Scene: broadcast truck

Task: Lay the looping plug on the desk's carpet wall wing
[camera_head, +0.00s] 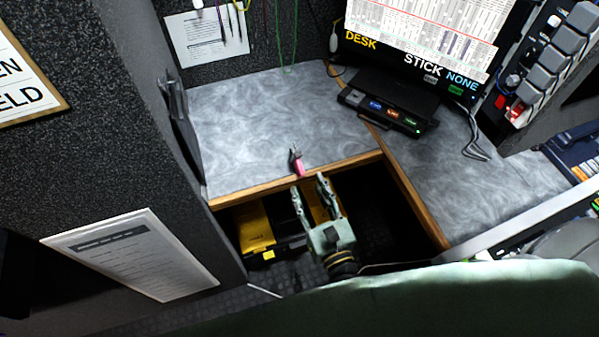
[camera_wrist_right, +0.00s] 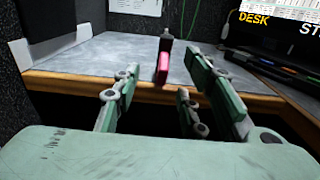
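A small pink plug with a dark grey end (camera_head: 298,163) is on the grey desk top, close to the wooden front edge. In the right wrist view the pink plug (camera_wrist_right: 163,65) stands out beyond the fingers, roughly centred between them. My right gripper (camera_head: 309,190) is open and empty, just in front of the desk edge, with its fingers pointing toward the plug and not touching it. The desk's carpet-wall wing, with a marbled grey top (camera_head: 270,110), lies between dark carpeted walls. My left gripper is not in view.
A monitor (camera_head: 420,45) and a black button box (camera_head: 385,112) stand on the right part of the desk. A dark bracket (camera_head: 178,105) stands at the wing's left edge. Yellow cases (camera_head: 252,228) sit below the desk. The wing's middle is clear.

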